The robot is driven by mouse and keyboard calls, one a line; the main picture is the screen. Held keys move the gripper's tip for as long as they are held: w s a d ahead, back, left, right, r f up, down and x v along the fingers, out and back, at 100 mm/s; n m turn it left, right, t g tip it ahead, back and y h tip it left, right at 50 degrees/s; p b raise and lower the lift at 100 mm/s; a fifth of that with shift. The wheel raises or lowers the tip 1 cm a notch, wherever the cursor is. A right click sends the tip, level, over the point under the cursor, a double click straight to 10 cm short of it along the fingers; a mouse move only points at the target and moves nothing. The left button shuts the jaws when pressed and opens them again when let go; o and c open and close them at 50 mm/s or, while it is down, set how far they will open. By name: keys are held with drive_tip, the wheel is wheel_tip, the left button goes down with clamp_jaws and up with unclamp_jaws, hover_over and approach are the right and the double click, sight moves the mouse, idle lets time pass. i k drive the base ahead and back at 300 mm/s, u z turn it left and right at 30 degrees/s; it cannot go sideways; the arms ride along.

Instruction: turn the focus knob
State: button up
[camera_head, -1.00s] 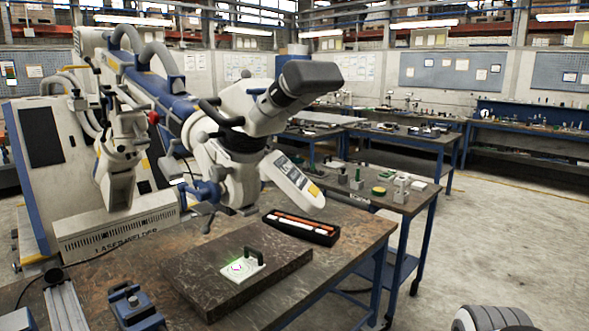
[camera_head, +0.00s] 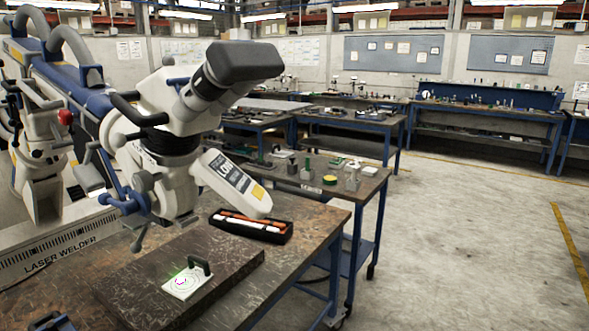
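The white and dark grey microscope head (camera_head: 165,150) hangs on a white and blue arm (camera_head: 70,90) at the left, over a workbench. Its dark eyepiece part (camera_head: 243,62) points up and right. A blue clamp-like fitting with a small knob (camera_head: 144,181) sticks out at the head's lower left. A dark lever (camera_head: 139,238) hangs below it. I cannot tell which of these parts is the focus knob. My gripper is not in view.
The wooden bench (camera_head: 325,217) holds a dark stone slab (camera_head: 225,262), a white plate with a black handle (camera_head: 188,280) and a black tray of tools (camera_head: 252,225). A cart (camera_head: 345,185) with small items stands behind. The floor at right (camera_head: 460,240) is clear.

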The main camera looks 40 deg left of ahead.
sight(142, 182)
drive_tip(key=z, duration=0.1)
drive_tip(key=k, duration=1.75)
drive_tip(key=u, duration=0.95)
drive_tip(key=i, duration=1)
